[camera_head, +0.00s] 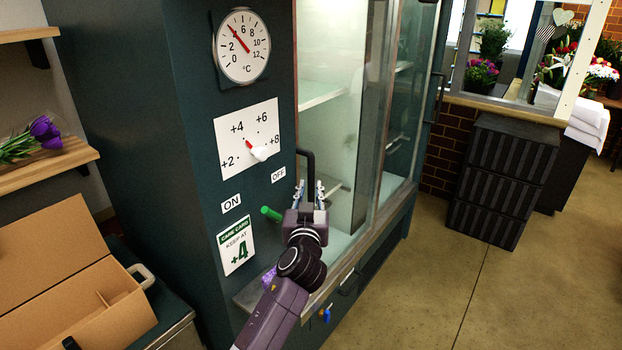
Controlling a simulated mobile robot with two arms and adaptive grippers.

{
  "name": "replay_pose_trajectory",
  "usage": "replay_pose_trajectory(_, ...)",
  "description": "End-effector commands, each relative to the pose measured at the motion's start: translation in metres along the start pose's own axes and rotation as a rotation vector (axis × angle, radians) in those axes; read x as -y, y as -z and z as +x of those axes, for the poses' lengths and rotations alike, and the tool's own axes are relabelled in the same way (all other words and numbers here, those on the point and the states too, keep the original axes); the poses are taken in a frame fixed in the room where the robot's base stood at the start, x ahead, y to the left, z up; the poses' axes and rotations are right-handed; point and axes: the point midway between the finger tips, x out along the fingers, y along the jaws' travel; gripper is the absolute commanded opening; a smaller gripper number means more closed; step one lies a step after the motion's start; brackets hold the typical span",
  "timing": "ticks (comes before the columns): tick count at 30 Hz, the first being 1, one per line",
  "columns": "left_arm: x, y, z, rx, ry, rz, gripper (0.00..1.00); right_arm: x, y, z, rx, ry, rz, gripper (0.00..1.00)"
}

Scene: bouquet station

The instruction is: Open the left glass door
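The left glass door (335,130) of the dark green cooler (160,130) looks closed, with pale shelves visible behind the glass. Its black bar handle (309,160) stands at the door's left edge. My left gripper (309,192) comes up from below at the lower part of this handle. Its two fingers stand apart, one to each side of the handle, and look open. I cannot tell whether either finger touches it. The gripper body hides the handle's lower end. My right gripper is not in view.
A green lever (271,213) sticks out from the cooler's side panel close to my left gripper. A dial (257,150) and a round gauge (242,46) are above. Dark stacked crates (500,180) stand to the right. The floor (450,270) before the doors is clear.

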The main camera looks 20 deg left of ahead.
Motion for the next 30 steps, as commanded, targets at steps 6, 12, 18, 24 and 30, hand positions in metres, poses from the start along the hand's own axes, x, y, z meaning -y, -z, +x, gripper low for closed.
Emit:
replay_pose_trajectory(6,0.001,0.001,0.028,0.001,0.001,0.002,0.21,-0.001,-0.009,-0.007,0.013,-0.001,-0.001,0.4)
replay_pose_trajectory(12,0.001,-0.001,0.039,0.002,0.0,0.001,0.21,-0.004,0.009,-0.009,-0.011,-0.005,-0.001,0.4)
replay_pose_trajectory(18,0.001,-0.001,0.041,0.001,0.0,0.001,0.21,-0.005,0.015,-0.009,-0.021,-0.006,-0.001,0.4)
replay_pose_trajectory(24,0.001,-0.001,0.041,0.001,0.0,0.001,0.12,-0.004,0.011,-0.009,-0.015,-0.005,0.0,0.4)
replay_pose_trajectory(30,0.001,-0.001,0.041,0.002,0.0,0.001,0.0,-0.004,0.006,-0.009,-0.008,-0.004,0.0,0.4)
